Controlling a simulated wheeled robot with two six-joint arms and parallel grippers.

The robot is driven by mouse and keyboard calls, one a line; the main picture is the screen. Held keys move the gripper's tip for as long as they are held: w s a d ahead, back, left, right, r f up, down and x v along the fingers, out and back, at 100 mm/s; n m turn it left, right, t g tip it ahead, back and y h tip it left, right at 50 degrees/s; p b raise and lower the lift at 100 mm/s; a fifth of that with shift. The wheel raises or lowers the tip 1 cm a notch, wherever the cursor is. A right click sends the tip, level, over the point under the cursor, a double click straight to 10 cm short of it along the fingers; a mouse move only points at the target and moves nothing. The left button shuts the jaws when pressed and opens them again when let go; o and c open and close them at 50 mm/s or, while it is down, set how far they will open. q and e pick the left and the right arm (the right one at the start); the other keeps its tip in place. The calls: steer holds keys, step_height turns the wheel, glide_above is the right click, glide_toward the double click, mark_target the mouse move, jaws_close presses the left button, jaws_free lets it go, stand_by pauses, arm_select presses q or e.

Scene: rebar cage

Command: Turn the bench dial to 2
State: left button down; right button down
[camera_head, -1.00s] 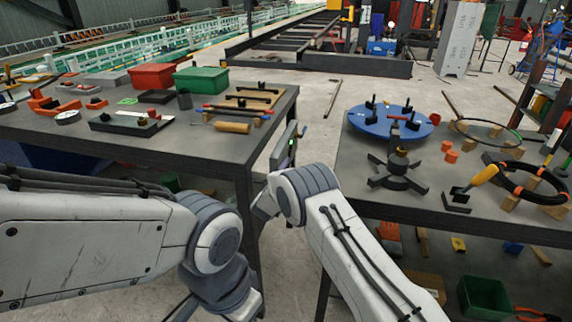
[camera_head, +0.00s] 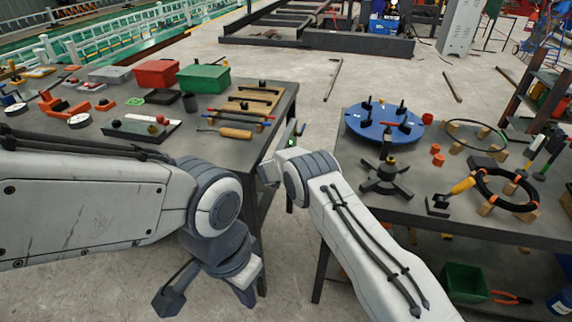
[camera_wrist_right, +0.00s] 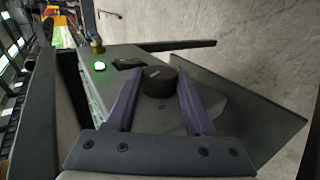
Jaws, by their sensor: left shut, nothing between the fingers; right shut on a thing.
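The bench dial (camera_wrist_right: 159,80) is a round black knob with a pale mark on its top, on a grey panel in the right wrist view. Any numbers around it are not readable. My right gripper (camera_wrist_right: 158,88) is shut on the dial, with one finger on each side. In the head view the panel (camera_head: 291,139) with a green light sits at the right edge of the left bench, and my right arm's wrist hides the dial. My left gripper (camera_head: 170,298) is shut and empty, low over the floor in front of the left bench.
The left bench (camera_head: 230,155) holds a red bin (camera_head: 156,73), a green bin (camera_head: 204,78) and several tools. The right bench (camera_head: 400,210) holds a blue disc (camera_head: 375,118), a dark four-armed fixture (camera_head: 387,178) and rings. A floor gap lies between the benches.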

stand_by(0.3)
steer(key=shift+c, duration=1.4)
jaws_free()
steer(key=v, duration=1)
steer(key=shift+s+p, duration=0.2)
steer(key=shift+p, duration=0.2)
steer(key=shift+r, duration=0.1)
